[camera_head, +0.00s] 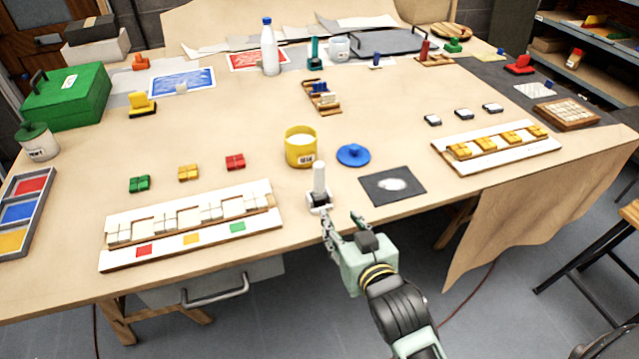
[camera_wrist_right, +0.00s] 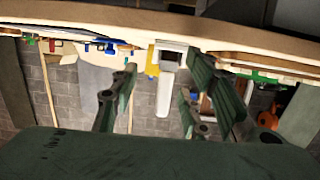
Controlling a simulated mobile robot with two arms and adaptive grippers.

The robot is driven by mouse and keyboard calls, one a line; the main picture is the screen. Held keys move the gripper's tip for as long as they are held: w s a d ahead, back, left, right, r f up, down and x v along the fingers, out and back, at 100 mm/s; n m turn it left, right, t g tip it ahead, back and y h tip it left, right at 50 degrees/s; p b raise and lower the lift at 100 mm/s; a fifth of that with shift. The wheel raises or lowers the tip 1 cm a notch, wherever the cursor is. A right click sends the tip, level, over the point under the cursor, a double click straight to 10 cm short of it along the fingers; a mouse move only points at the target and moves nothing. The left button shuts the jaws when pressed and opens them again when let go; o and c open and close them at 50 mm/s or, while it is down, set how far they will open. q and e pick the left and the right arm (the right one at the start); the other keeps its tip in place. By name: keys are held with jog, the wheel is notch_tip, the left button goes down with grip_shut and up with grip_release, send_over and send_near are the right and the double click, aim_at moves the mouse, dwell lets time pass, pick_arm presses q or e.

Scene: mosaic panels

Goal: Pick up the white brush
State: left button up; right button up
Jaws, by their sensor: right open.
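The white brush (camera_head: 319,182) stands upright near the table's front edge, its pale handle pointing up from a wider base. In the right wrist view, which looks upside down, the white brush (camera_wrist_right: 165,92) shows ahead, between the lines of the fingers. My right gripper (camera_head: 342,219) is open and empty. It is just in front of the brush and slightly to its right, at the table's edge. I cannot tell whether a finger touches the brush. My left gripper is in neither view.
A yellow pot (camera_head: 300,150) stands behind the brush, with a blue lid (camera_head: 353,155) to its right. A dark sheet with a white patch (camera_head: 393,186) lies right of the brush. A white mosaic panel (camera_head: 190,226) lies to the left.

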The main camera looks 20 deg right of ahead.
aim_at(321, 177)
jog(key=w+r+t, duration=0.1)
jog(key=r, duration=0.1)
jog(key=w+a+r+t, duration=0.1)
jog(key=r, duration=0.1)
jog(key=w+r+t, duration=0.1)
jog(key=w+r, duration=0.1)
jog(key=shift+w+a, duration=0.1)
jog(key=shift+a, duration=0.1)
jog(key=w, duration=0.2)
jog(key=w+p, duration=0.1)
jog(key=w, duration=0.1)
jog(key=w+p, duration=0.1)
jog(key=w, duration=0.1)
jog(key=shift+a+f, duration=0.2)
jog(key=shift+f, duration=0.1)
jog(key=shift+w+f, duration=0.1)
jog(key=shift+w, duration=0.25)
jog(key=shift+c, duration=0.2)
grip_shut()
